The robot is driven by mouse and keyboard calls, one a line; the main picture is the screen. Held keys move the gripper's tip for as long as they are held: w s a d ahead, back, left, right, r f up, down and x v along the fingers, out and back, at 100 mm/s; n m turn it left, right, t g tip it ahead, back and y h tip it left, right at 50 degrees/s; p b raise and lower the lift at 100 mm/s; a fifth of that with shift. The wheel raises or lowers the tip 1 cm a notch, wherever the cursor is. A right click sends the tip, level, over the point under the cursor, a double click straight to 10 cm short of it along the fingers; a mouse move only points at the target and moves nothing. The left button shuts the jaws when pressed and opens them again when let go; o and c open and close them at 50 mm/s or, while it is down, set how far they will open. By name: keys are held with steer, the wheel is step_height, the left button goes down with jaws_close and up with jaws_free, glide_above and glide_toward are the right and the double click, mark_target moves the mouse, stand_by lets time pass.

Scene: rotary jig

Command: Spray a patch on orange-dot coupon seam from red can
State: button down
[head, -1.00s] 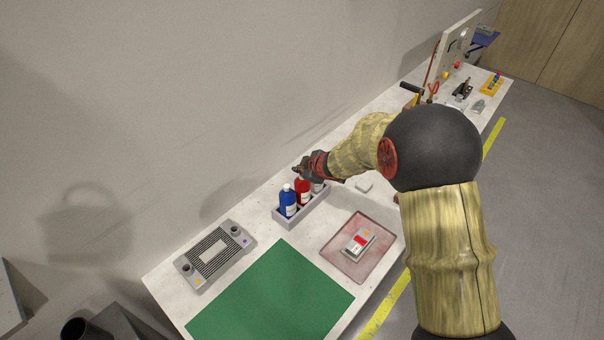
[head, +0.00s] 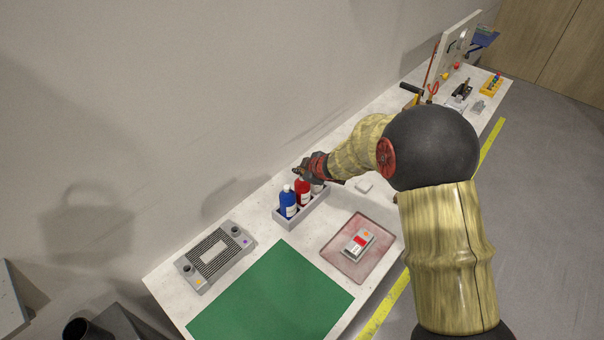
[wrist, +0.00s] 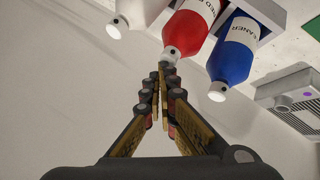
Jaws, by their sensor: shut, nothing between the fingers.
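A red can (head: 303,192) stands in a grey tray (head: 318,211) and shows upside down in the wrist view (wrist: 190,30). My gripper (head: 299,171) is above the can's top, against the wall side. In the wrist view its fingertips (wrist: 162,72) are together and empty, close to the can's nozzle; I cannot tell whether they touch it. A grey block with a red patch and an orange dot (head: 358,244) lies on a pinkish mat (head: 343,265). A grey slotted plate (head: 214,256) at the left also carries an orange dot and a purple dot. No seam is clear.
A blue cleaner bottle (head: 288,203) stands beside the red can, and a pale container (wrist: 118,27) is on its other side. A green mat (head: 270,295) lies bare in front. The wall is close behind the tray. Tools and an upright panel (head: 452,55) occupy the far end.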

step_height(320, 180, up, 6)
steer(key=p, duration=0.6)
steer(key=shift+r+p, duration=0.15)
steer(key=shift+p, duration=0.25)
stand_by(0.4)
